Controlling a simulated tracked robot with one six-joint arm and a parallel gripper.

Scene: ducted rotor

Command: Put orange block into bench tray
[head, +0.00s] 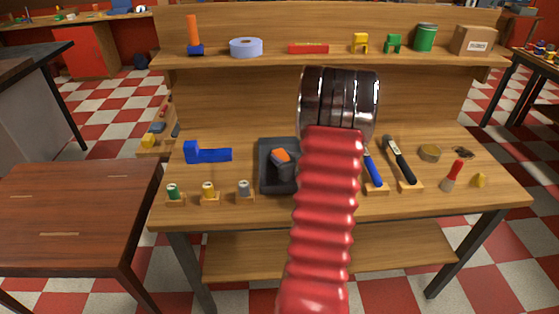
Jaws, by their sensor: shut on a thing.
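The orange block (280,155) shows as a small orange patch over the dark bench tray (265,182). Dark finger parts of my gripper (284,160) lie against the block, and the gripper is shut on it. My red ribbed arm and chrome wrist hide most of the gripper and the right part of the tray. I cannot tell whether the block touches the tray floor or hangs just above it.
Blue-handled (373,171) and black-handled tools (402,160) lie to the right. A shelf (280,58) with several items runs behind. The bench front is clear.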

